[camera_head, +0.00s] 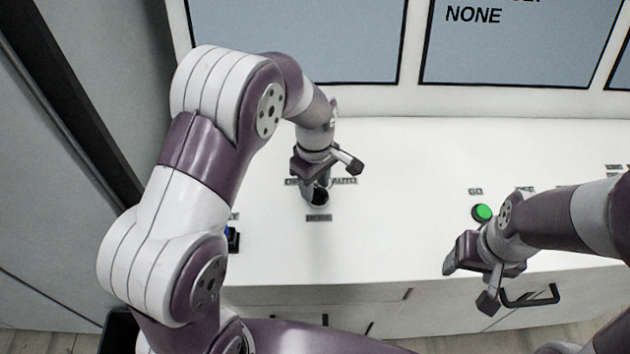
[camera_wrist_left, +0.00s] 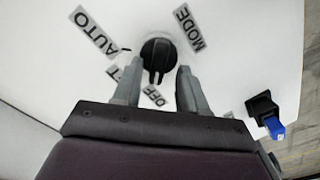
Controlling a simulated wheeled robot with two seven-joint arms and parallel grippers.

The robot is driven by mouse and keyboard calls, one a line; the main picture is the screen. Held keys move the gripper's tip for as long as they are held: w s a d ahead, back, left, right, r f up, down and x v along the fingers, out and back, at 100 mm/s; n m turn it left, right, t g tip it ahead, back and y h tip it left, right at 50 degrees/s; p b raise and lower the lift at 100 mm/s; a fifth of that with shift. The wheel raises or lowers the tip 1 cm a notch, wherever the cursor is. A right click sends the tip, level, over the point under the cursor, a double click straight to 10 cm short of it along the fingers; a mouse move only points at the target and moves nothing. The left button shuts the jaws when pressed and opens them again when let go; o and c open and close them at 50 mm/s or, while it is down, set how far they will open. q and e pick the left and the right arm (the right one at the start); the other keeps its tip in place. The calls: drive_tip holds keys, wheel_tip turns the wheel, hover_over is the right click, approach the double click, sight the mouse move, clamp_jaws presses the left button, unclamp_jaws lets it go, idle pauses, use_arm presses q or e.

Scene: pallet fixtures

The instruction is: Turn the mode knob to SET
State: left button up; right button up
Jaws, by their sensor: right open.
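The black round mode knob (camera_wrist_left: 157,52) stands on the white panel, with its ridge pointing down the left wrist view toward the OFF label (camera_wrist_left: 153,95). The AUTO label (camera_wrist_left: 96,35) and MODE label (camera_wrist_left: 189,27) lie around it. The SET label is mostly hidden behind a finger, with only a last letter showing. My left gripper (camera_wrist_left: 158,82) is open, with one finger on each side of the knob's lower part. In the head view my left gripper (camera_head: 312,188) reaches down over the knob (camera_head: 320,198). My right gripper (camera_head: 469,281) is open and empty near the panel's front edge.
A green button (camera_head: 482,212) under a GO label stands just beyond my right gripper. A black switch with a blue lever (camera_wrist_left: 272,124) is on the panel's left side. Drawers with a black handle (camera_head: 530,297) are below. The white panel (camera_head: 400,190) between the grippers is clear.

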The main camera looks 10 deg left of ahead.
use_arm(q)
drive_tip(key=shift+w, duration=0.2)
clamp_jaws()
drive_tip(key=m, duration=0.4)
drive_tip(key=shift+d+m, duration=0.15)
drive_tip(key=shift+m, duration=0.15)
drive_tip(key=shift+w+d+m, duration=0.1)
drive_tip(key=shift+w+m, duration=0.05)
drive_tip(key=shift+m, duration=1.95)
drive_tip(key=shift+o, duration=0.6)
unclamp_jaws()
drive_tip(key=shift+w, duration=0.1)
